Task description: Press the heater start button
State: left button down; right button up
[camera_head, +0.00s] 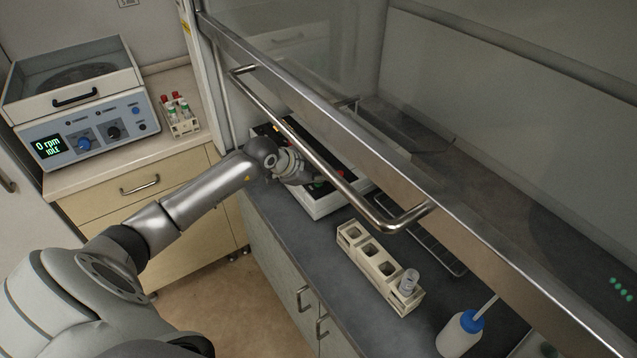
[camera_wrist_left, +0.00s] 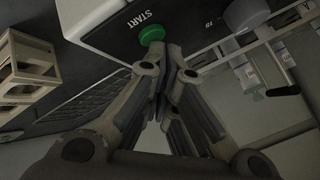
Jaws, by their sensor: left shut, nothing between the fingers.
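The heater (camera_head: 322,207) is a white box with a black top panel on the counter under the raised glass sash. In the left wrist view its panel (camera_wrist_left: 112,42) carries the word START beside a round green button (camera_wrist_left: 151,35). My left gripper (camera_head: 312,178) reaches under the metal handle bar to the heater. Its fingers are shut and empty. In the left wrist view the fingertips (camera_wrist_left: 172,52) are right beside the green button; I cannot tell whether they touch it. A grey knob (camera_wrist_left: 245,14) is on the same panel. My right gripper is not in view.
The sash's handle bar (camera_head: 310,150) passes above my left gripper. A beige rack (camera_head: 372,264) with a vial stands nearby, with a blue-capped bottle (camera_head: 460,333) beyond it. A centrifuge (camera_head: 85,125) and a tube rack (camera_head: 181,122) stand on the left counter.

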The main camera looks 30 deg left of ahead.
aim_at(321, 185)
pick_arm(q)
jog(key=shift+f, duration=0.35)
dwell(0.4)
jog(key=shift+r+p, duration=0.8)
jog(key=shift+r, duration=0.05)
jog(key=shift+r, duration=0.1)
notch_tip(321, 185, up, 5)
jog(key=p, duration=0.5)
dwell(0.5)
